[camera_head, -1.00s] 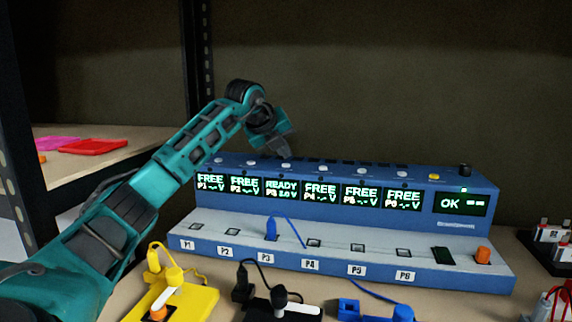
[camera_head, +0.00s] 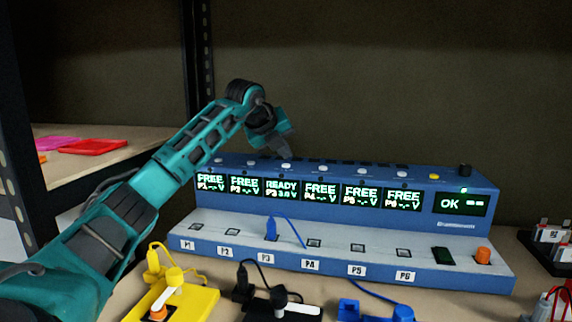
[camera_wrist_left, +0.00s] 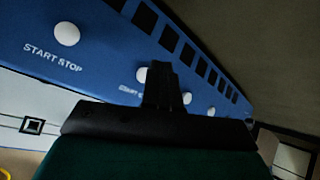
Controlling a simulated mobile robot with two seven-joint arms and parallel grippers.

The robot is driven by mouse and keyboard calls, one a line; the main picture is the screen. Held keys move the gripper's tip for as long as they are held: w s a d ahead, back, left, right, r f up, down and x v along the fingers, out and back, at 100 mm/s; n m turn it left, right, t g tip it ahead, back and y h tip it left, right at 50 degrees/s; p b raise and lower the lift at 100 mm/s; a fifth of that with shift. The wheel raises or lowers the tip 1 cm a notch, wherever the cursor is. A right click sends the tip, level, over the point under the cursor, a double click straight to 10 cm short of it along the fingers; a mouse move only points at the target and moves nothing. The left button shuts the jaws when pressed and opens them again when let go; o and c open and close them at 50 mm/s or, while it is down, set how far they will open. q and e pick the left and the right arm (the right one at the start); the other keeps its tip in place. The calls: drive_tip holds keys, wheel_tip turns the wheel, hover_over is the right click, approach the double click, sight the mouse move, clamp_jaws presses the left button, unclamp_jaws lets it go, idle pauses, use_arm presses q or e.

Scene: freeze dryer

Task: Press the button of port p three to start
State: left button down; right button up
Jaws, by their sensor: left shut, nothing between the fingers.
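The blue charging station (camera_head: 340,221) stands on the shelf with a row of white buttons along its top edge. The port P3 display (camera_head: 282,187) reads READY in green, and a blue plug (camera_head: 271,229) stands in the P3 socket. The P3 button (camera_head: 287,168) shows just above that display. My left gripper (camera_head: 287,152) is shut and empty, pointing down right above this button; whether it touches cannot be told. In the left wrist view the shut fingers (camera_wrist_left: 159,80) cover part of the button row, close beside a white button (camera_wrist_left: 141,73). My right gripper is not in view.
The other port displays read FREE, and the right-hand screen (camera_head: 461,203) reads OK. A yellow device (camera_head: 190,299), a black one (camera_head: 290,312) and a blue one (camera_head: 375,312) lie in front. A dark rack post (camera_head: 197,75) stands behind my left arm.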

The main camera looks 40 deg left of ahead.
use_arm(q)
drive_tip(key=shift+f, duration=0.15)
drive_tip(key=shift+f, duration=0.3)
idle(0.3)
drive_tip(key=shift+f, duration=0.15)
idle(0.5)
drive_tip(key=shift+r+p, duration=0.6)
drive_tip(key=shift+r, duration=0.05)
drive_tip(key=shift+f, duration=0.1)
